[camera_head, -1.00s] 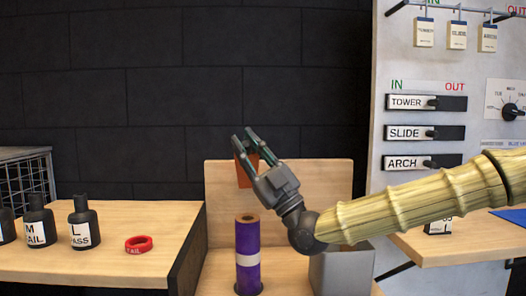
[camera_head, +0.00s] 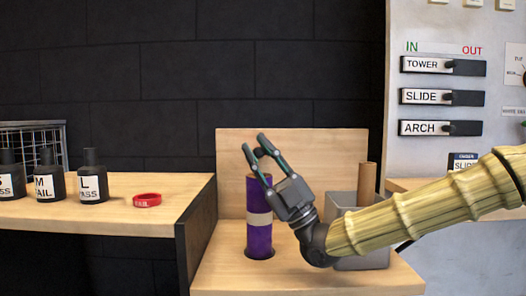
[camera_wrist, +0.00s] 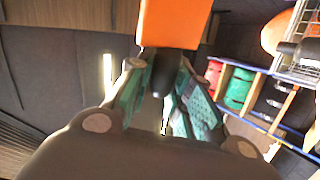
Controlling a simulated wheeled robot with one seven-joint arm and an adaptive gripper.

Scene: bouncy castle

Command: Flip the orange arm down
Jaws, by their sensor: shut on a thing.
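My gripper (camera_head: 257,147) is raised above and in front of the wooden stand, its fingers pointing up and left. In the wrist view an orange block (camera_wrist: 175,22), the orange arm, lies at the top of the picture just beyond the fingers. A dark part (camera_wrist: 164,72) below it sits between the fingers, and my gripper is shut on it. How the orange arm is mounted is hidden.
The purple roll (camera_head: 259,238) stands upright on the wooden stand (camera_head: 235,145). A grey box (camera_head: 342,198) with a brown tube (camera_head: 367,177) is behind my arm. Black bottles (camera_head: 93,178) and a red ring (camera_head: 147,200) are on the left table. Labelled sliders (camera_head: 441,97) are on the right wall.

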